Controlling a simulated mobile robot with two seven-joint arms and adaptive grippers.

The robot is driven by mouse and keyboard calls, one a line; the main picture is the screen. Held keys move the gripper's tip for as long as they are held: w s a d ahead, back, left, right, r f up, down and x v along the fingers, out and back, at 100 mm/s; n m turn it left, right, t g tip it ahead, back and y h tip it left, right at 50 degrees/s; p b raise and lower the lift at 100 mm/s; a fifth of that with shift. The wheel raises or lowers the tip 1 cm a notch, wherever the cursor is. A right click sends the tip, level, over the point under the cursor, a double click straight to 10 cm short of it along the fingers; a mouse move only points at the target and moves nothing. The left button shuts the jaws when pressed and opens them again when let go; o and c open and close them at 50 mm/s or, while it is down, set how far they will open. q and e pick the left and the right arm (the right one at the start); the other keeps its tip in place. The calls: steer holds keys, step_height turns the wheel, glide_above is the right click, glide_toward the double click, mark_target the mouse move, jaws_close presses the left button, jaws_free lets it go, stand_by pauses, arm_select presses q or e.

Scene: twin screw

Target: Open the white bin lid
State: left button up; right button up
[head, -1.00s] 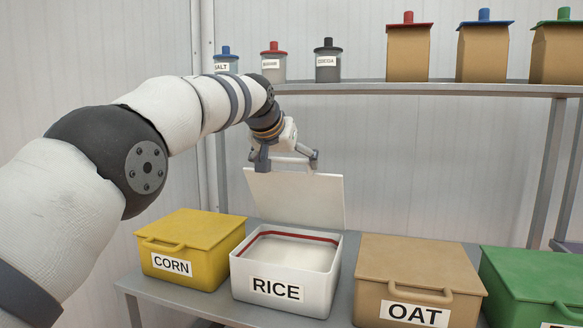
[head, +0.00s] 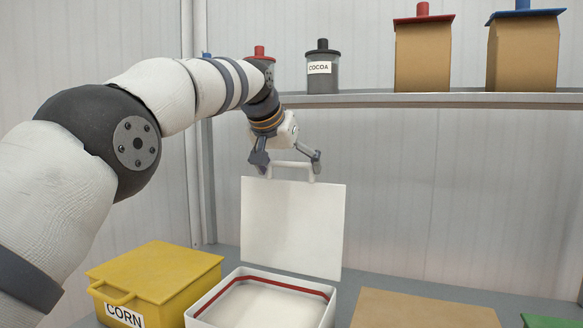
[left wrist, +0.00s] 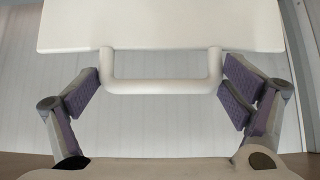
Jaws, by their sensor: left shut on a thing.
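The white bin (head: 212,300) stands on the lower shelf, its front cut off by the bottom of the head view. A red band runs around its inner rim. Its white lid (head: 292,228) stands roughly upright at the back of the bin, leaving the top open. The lid's bar handle (head: 294,165) is at its upper edge. My left gripper (head: 289,162) is shut on this handle, one finger at each end. In the left wrist view, the handle (left wrist: 160,87) lies between the finger pads, with the lid (left wrist: 160,28) beyond. My right gripper is not in view.
A yellow CORN bin (head: 155,270) stands left of the white bin, lid shut. A tan bin lid (head: 425,310) and a green one (head: 550,320) are to the right. The upper shelf (head: 430,99) behind holds a COCOA jar (head: 323,70) and tall brown containers (head: 423,55).

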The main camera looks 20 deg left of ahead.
arm_select(q)
steer(key=shift+w+d+r, duration=0.1)
steer(key=shift+w, duration=0.05)
stand_by(0.3)
steer(key=o, duration=1.4)
steer(key=shift+c, duration=0.2)
steer(key=v, duration=1.2)
